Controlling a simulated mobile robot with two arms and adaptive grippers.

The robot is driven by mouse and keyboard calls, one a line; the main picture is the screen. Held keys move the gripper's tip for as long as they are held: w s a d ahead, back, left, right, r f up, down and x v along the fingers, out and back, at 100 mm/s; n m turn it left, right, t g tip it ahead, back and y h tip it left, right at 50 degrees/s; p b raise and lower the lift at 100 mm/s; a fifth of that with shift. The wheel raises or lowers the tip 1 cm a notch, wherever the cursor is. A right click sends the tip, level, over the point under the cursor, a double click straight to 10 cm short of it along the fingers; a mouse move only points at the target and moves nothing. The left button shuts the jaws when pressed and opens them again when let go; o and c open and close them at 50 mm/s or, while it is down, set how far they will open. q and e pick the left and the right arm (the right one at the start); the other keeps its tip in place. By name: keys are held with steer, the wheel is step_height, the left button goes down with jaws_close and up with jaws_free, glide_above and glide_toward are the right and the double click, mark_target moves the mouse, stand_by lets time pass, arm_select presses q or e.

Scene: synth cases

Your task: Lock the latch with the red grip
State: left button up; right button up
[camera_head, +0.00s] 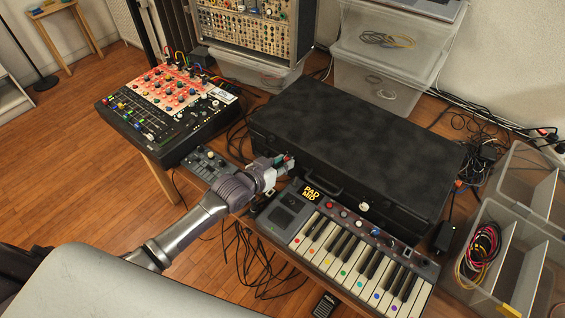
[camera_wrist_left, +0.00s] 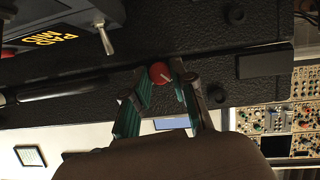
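The black hard case (camera_head: 350,140) lies closed on the table. Its red grip (camera_wrist_left: 160,72) shows as a round red knob at the case's front edge in the wrist view; in the head view only a bit of red shows at my fingertips. My left gripper (camera_head: 286,163) is at the left part of the case's front. In the wrist view my left gripper (camera_wrist_left: 162,76) has its fingertips apart, one on each side of the red grip, very close to it; firm contact cannot be seen. A pale round latch part (camera_head: 364,206) sits further right on the case front. My right gripper is not in view.
A small keyboard (camera_head: 345,255) stands close in front of the case, below my gripper. The case handle (camera_head: 322,187) lies between. A mixer (camera_head: 165,105) is at left, clear bins (camera_head: 510,240) at right, and cables hang around the table edge.

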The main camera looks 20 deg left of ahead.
arm_select(q)
jaws_close()
